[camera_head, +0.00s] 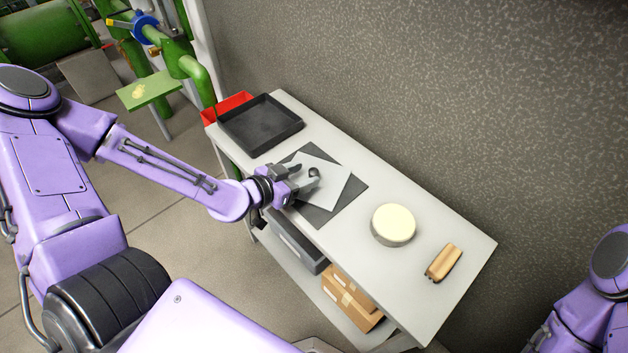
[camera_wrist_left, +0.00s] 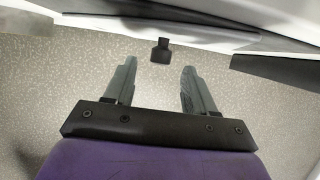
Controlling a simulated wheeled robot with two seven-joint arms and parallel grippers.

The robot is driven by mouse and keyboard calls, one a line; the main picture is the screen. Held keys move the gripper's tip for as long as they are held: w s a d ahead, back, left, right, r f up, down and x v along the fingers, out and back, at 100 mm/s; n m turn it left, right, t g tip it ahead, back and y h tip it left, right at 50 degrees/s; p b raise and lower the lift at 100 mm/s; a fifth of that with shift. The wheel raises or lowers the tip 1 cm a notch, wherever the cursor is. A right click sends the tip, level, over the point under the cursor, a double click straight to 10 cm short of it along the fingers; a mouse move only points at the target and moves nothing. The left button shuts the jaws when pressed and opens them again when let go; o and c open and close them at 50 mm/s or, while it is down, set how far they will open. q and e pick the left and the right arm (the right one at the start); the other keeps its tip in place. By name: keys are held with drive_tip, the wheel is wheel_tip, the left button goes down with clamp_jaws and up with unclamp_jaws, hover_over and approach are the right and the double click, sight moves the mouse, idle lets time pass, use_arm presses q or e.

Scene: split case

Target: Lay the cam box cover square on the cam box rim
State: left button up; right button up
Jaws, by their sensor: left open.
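A light grey flat plate (camera_head: 333,190), which looks like the cam box cover, has a small dark knob (camera_head: 314,172). It lies turned at an angle over a dark grey square (camera_head: 317,216) on the bench; I cannot tell whether that square is a mat or part of the cam box. My left gripper (camera_head: 302,178) is open and low over the plate, close to the knob. In the left wrist view the knob (camera_wrist_left: 160,50) shows just ahead of the two open fingers (camera_wrist_left: 155,72), centred between them. No cam box rim can be made out. My right gripper is not visible.
The bench (camera_head: 448,290) stands along a speckled wall. A black tray (camera_head: 262,125) and red bin (camera_head: 232,105) are at its far end. A round cream-topped tin (camera_head: 393,225) and a tan brush-like block (camera_head: 443,263) are nearer.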

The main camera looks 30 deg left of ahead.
sight(311, 173)
use_arm(q)
drive_tip(key=b+x, duration=0.1)
drive_tip(key=x, duration=0.3)
drive_tip(key=shift+w+f, duration=0.15)
drive_tip(key=shift+f, duration=0.1)
drive_tip(key=shift+w+d, duration=0.1)
drive_tip(key=shift+w, duration=0.05)
drive_tip(key=shift+r, duration=0.15)
drive_tip(key=shift+c, duration=0.3)
clamp_jaws()
